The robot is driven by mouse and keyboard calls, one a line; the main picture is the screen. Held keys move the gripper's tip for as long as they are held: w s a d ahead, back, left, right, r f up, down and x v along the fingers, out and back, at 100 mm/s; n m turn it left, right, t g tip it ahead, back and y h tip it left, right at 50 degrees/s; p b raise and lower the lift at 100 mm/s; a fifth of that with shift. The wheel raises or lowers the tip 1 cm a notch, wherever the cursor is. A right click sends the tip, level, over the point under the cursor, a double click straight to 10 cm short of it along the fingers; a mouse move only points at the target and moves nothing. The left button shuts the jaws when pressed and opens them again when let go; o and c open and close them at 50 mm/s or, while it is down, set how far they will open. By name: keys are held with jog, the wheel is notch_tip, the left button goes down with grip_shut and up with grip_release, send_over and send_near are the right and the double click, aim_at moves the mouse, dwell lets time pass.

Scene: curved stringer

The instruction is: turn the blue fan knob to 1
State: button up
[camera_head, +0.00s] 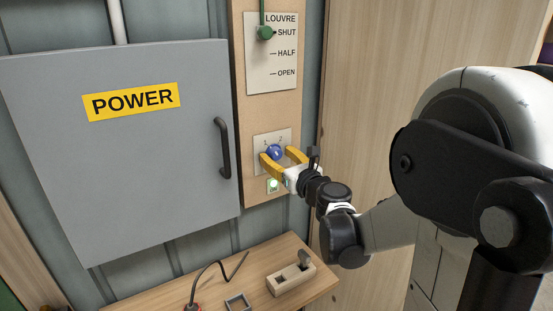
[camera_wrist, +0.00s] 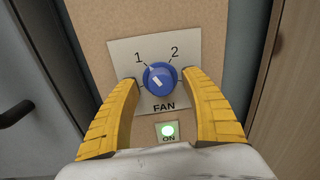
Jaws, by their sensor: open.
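The blue fan knob (camera_wrist: 165,72) sits on a pale plate (camera_wrist: 125,50) marked 1 at upper left, 2 at upper right and FAN below. In the head view the knob (camera_head: 275,152) is on the wooden panel right of the grey cabinet. My gripper (camera_wrist: 160,80) is open, its yellow fingers on either side of the knob. Its tips lie close to the knob, and I cannot tell whether they touch. It also shows in the head view (camera_head: 277,155).
A lit green ON indicator (camera_wrist: 168,131) is below the plate. A louvre plate (camera_head: 270,70) with a green handle (camera_head: 265,33) is above. A wooden shelf (camera_head: 250,270) with small fittings is below.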

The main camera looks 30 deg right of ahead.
jog(key=shift+w, duration=0.2)
jog(key=shift+c, duration=0.2)
grip_shut()
jog(key=shift+n, duration=0.6)
jog(key=shift+o, duration=0.2)
grip_release()
